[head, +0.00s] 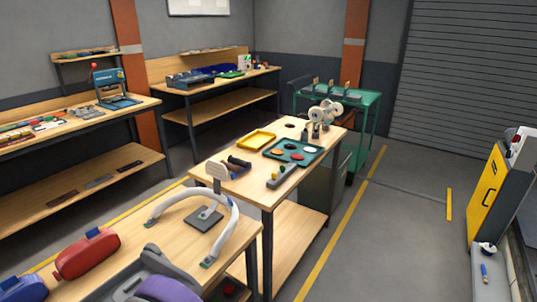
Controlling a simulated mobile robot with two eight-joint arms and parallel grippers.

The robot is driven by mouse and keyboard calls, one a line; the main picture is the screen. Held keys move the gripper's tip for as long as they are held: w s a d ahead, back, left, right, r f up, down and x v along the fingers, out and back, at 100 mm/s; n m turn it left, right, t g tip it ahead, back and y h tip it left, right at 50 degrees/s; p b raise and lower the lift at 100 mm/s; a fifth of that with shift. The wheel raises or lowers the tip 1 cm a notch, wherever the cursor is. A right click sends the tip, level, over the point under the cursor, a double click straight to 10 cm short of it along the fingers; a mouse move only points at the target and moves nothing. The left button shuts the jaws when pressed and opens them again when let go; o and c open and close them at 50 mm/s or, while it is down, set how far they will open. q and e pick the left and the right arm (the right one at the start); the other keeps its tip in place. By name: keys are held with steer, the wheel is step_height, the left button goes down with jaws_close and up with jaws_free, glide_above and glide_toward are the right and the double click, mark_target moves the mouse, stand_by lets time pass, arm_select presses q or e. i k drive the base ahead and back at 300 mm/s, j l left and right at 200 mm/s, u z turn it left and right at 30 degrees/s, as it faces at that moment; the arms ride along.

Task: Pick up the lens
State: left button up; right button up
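I cannot single out a lens for certain. A dark green tray (268,152) on the middle wooden bench holds several small round pieces. Among them are a white disc (310,150), an orange disc (278,152) and a red disc (297,156). They are too small to tell whether one is a lens. Neither of my grippers shows in the head view.
A yellow tray (257,139) lies behind the green tray, and a grey bar-shaped holder (282,177) in front. A white device with round parts (325,113) stands at the bench's far end. A white arched frame (232,208) and a red object (87,255) occupy the near bench.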

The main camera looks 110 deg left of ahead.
mark_target(308, 149)
steer(key=u, duration=3.55)
